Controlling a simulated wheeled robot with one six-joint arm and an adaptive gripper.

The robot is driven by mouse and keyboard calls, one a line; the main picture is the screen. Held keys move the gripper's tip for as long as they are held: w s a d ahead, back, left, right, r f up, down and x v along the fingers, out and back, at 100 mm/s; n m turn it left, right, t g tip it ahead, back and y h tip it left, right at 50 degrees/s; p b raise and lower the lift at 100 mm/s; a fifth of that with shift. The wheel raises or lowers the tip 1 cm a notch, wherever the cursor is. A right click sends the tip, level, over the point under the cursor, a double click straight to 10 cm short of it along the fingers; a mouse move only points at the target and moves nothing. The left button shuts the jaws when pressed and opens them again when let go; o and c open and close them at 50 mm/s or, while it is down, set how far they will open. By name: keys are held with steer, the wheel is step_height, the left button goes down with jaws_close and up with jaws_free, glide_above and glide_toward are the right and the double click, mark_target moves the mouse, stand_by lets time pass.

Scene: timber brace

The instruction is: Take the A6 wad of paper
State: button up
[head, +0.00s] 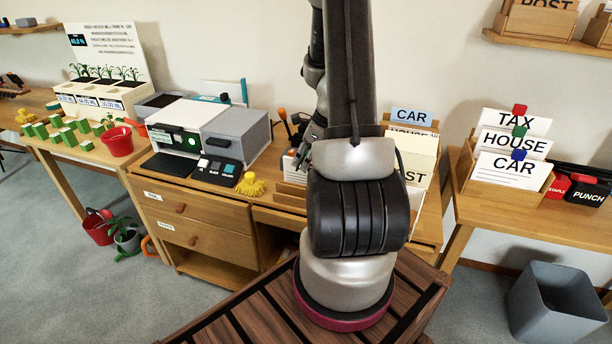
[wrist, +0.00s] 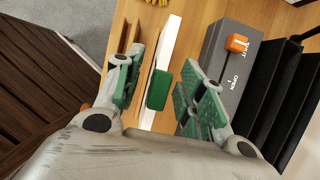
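My gripper (wrist: 162,92) is open in the wrist view, with green pads on both fingers. A white sheet-like thing, probably a wad of paper (wrist: 170,48), stands between the fingers, seen nearly edge-on. A small green block (wrist: 158,90) is at the near part of it; I cannot tell whether it is attached. Neither finger clearly touches the white thing. No A6 marking is readable. In the head view my arm hides most of the gripper and the desk area around it.
A grey box with an orange switch (wrist: 237,43) and black upright dividers (wrist: 290,90) stand right of the gripper. In the head view, a labelled card holder (head: 422,165) is right of my arm, a grey machine (head: 228,135) left. TAX, HOUSE and CAR cards (head: 512,150) stand farther right.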

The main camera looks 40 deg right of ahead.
steer(key=shift+x, duration=1.2)
jaws_close()
